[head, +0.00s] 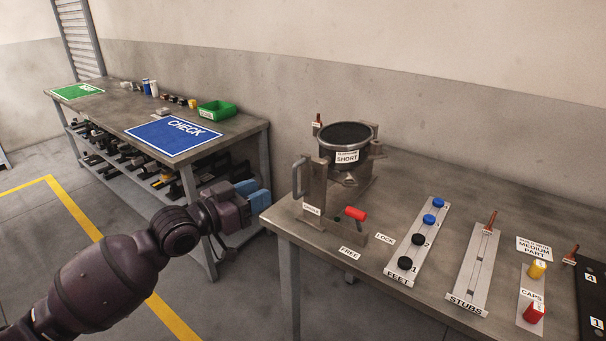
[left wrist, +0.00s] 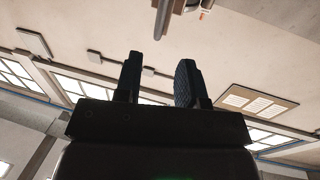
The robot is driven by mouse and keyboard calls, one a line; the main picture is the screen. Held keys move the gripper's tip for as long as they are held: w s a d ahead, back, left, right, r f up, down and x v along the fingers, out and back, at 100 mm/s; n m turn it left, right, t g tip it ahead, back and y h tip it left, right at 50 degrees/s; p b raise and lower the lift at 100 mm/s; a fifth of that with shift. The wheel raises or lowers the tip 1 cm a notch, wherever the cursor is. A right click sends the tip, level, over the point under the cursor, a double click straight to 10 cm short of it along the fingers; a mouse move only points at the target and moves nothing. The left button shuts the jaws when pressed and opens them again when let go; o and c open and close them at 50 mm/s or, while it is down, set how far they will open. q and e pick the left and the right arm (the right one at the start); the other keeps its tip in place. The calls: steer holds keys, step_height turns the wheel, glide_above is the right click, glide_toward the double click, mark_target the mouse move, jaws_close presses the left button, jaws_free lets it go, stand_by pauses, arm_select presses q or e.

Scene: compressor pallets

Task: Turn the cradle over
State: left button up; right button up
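The cradle (head: 316,186) stands on the near table in the head view. It has upright brown metal plates and a grey bar handle (head: 297,177) on its left side. A round dark vessel with a metal rim and a "SHORT" label (head: 347,157) sits in it, open side up. A red-knobbed lever (head: 355,214) stands in front, near the "FREE" and "LOCK" labels. My left gripper (head: 258,191), with blue fingertips, is left of the handle and apart from it. In the left wrist view its two fingers (left wrist: 158,80) are spread with nothing between them. My right gripper is not in view.
The near table holds the FEET strip (head: 418,243) with blue and black pucks, the STUBS rack (head: 475,265) and the CAPS strip (head: 531,297). A second table behind left bears a blue CHECK mat (head: 173,135) and a green bin (head: 216,111). A floor gap separates the tables.

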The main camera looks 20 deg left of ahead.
mark_target(294, 176)
arm_select(q)
steer(key=b+x, duration=0.1)
steer(key=x, duration=0.9)
steer(key=shift+w+d, duration=0.15)
steer(key=shift+d, duration=0.05)
jaws_close()
